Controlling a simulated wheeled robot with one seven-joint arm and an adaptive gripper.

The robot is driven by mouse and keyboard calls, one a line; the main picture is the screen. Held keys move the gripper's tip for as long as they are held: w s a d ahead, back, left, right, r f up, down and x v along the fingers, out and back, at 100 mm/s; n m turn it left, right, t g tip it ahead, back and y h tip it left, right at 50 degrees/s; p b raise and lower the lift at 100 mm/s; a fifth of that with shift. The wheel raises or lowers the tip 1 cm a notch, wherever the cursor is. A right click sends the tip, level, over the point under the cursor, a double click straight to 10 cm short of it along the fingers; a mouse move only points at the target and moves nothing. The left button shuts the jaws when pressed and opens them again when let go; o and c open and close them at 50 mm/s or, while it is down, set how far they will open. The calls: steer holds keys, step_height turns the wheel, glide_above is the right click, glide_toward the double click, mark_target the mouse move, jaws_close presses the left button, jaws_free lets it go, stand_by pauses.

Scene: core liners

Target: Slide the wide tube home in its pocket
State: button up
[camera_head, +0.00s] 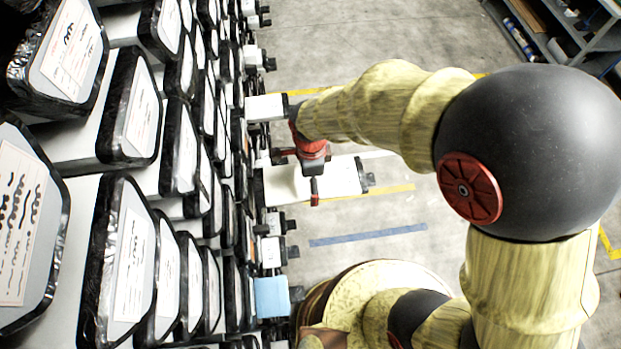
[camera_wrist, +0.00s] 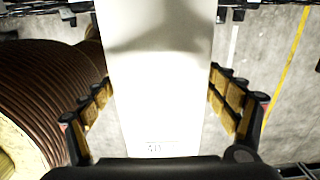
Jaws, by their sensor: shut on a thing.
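The wide tube (camera_head: 342,177) is white with a black fitting on its right end. It sticks out to the right from the rack's front side, and its left end meets the row of pockets; how deep it sits is hidden. My gripper (camera_head: 313,188) is shut on it, with a red and black body above and a finger on the near side. In the wrist view the tube (camera_wrist: 160,95) runs up between the two padded fingers of my gripper (camera_wrist: 163,105), with small print near its lower end. Its far end is out of frame there.
The rack (camera_head: 70,155) fills the left with several black-rimmed, labelled end faces. Narrower tube ends stick out along its front, among them a white one (camera_head: 265,107) above and a blue one (camera_head: 271,297) below. A brown ribbed spool (camera_wrist: 45,90) stands left in the wrist view.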

mark_target(284, 182)
steer(key=shift+s+a+r, duration=0.1)
steer(key=shift+s+a, duration=0.15)
steer(key=shift+a, duration=0.9)
steer(key=shift+s+a, duration=0.25)
steer(key=shift+a, duration=0.95)
steer(key=shift+s+a+r, duration=0.1)
steer(key=shift+s+a, duration=0.15)
steer(key=shift+a, duration=0.9)
stand_by(1.1)
steer(key=o, duration=1.9)
steer(key=shift+o, duration=0.3)
steer(key=shift+s+f, duration=0.1)
steer(key=shift+f, duration=0.05)
steer(key=shift+r, duration=0.45)
step_height(284, 182, up, 11)
steer(key=shift+d+r, duration=0.1)
steer(key=shift+c, duration=0.4)
